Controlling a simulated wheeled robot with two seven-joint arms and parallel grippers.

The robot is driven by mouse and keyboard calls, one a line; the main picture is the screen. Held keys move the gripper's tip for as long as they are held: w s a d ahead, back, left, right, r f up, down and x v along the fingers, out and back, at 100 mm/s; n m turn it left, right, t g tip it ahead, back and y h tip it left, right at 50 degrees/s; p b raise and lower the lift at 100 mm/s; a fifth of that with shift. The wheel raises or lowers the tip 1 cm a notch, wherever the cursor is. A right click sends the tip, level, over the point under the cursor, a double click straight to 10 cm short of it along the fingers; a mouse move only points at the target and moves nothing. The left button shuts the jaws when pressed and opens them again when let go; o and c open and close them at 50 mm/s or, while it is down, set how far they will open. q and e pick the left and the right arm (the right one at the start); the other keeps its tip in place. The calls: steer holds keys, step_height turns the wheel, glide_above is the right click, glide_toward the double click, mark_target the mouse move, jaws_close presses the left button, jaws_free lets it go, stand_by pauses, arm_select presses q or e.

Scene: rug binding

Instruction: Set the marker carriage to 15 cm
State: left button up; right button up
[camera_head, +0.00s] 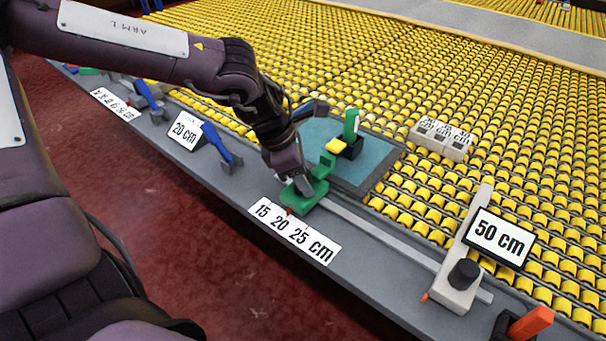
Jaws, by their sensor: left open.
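The green marker carriage (306,201) sits on the grey rail along the table's front edge, above a white scale plate (316,246) reading 15, 20 and 25 cm. Its small red pointer (289,211) touches the plate's upper edge and looks nearest the 20; the exact reading is hard to tell. My left gripper (299,186) is open, pointing down at the carriage, and its fingers hide part of it. I cannot tell whether they touch it. My right gripper is not in view.
A grey stop with a black knob (464,273) and a 50 cm sign (499,238) stands right. Blue levers (215,142) stand left. Yellow rollers fill the back.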

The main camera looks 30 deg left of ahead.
arm_select(q)
jaws_close()
steer(key=shift+w+a, duration=0.1)
steer(key=shift+a, duration=0.25)
steer(key=a+b, duration=0.1)
steer(key=a, duration=0.3)
steer(key=shift+w+a, duration=0.15)
steer(key=shift+a, duration=0.2)
steer(key=shift+r, duration=0.1)
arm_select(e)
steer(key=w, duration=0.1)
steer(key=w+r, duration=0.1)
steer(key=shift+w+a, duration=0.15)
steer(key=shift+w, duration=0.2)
